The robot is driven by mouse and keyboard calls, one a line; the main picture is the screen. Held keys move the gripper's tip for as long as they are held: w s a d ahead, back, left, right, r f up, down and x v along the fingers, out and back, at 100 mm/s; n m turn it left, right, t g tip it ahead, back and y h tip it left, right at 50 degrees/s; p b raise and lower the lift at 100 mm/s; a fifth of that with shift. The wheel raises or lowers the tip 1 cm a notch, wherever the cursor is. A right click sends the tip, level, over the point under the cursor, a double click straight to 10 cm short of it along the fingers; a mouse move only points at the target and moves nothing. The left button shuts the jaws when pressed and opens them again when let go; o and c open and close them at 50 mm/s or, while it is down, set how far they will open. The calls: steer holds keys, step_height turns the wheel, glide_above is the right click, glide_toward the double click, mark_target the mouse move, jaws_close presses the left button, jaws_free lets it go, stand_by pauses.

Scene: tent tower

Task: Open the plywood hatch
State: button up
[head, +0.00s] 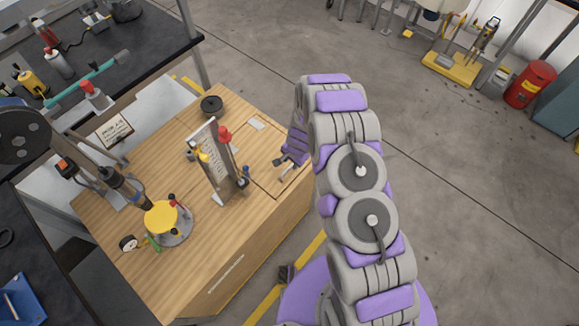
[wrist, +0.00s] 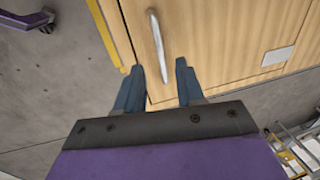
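The plywood hatch (head: 262,158) is a seamed panel in the right part of the wooden box top, lying flush. It also fills the upper middle of the wrist view (wrist: 215,40). A pale metal bar handle (wrist: 157,45) is fixed near its edge. My gripper (wrist: 158,82) is open, its two blue-grey fingers apart and empty. The handle lies just beyond the fingertips, roughly in line with the gap between them; I cannot tell the exact distance. In the head view my gripper (head: 284,172) is over the hatch's right edge, partly hidden by my arm.
A metal stand (head: 220,165) with red and yellow parts stands left of the hatch. A round yellow-topped fixture (head: 163,218) and a black disc (head: 212,105) also stand on the box. A dark workbench (head: 110,60) is behind at left.

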mark_target(289, 168)
steer(key=shift+w+a+f+b, duration=0.1)
steer(key=shift+a+f+b, duration=0.05)
steer(key=shift+f, duration=0.75)
steer(key=shift+w+a+f+b, duration=0.1)
steer(key=shift+w+a+f, duration=0.05)
steer(key=shift+f, duration=0.75)
steer(key=shift+w+a+f+b, duration=0.1)
steer(key=shift+a+f+b, duration=0.05)
steer(key=shift+f, duration=0.75)
steer(key=shift+c, duration=0.5)
jaws_close()
steer(key=shift+r, duration=0.1)
